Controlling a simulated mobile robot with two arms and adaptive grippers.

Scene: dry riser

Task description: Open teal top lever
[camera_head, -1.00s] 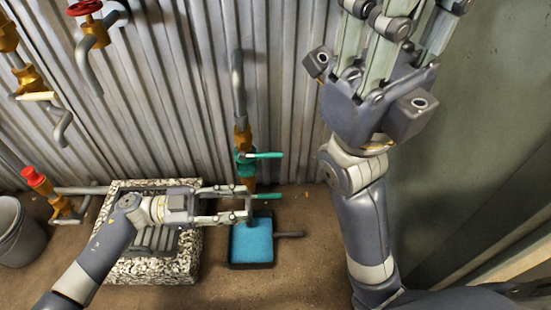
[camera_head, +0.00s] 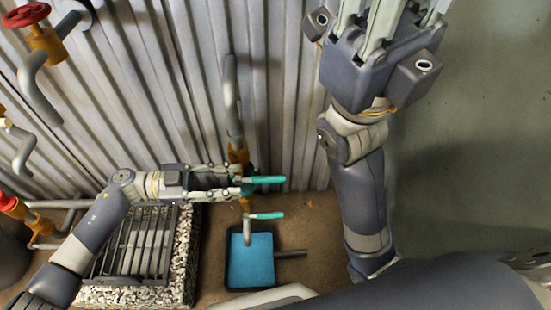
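The teal top lever (camera_head: 267,180) sticks out to the right from the pipe against the corrugated wall and lies level. A second teal lever (camera_head: 265,216) sits below it, also pointing right. My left gripper (camera_head: 244,179) reaches in from the left at the top lever's root. Its two fingers are apart, one above and one below the lever's line. They hide most of the teal valve body, and I cannot tell whether they touch it. My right gripper (camera_head: 385,25) points up at the top right, away from the levers, its fingertips cut off by the frame.
A blue-topped box (camera_head: 250,262) stands on the ground below the levers. A grate with a pebbled rim (camera_head: 185,262) lies under my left arm. Red-handled valves (camera_head: 26,14) (camera_head: 8,202) are at the left. The ground (camera_head: 310,225) right of the lower lever is clear.

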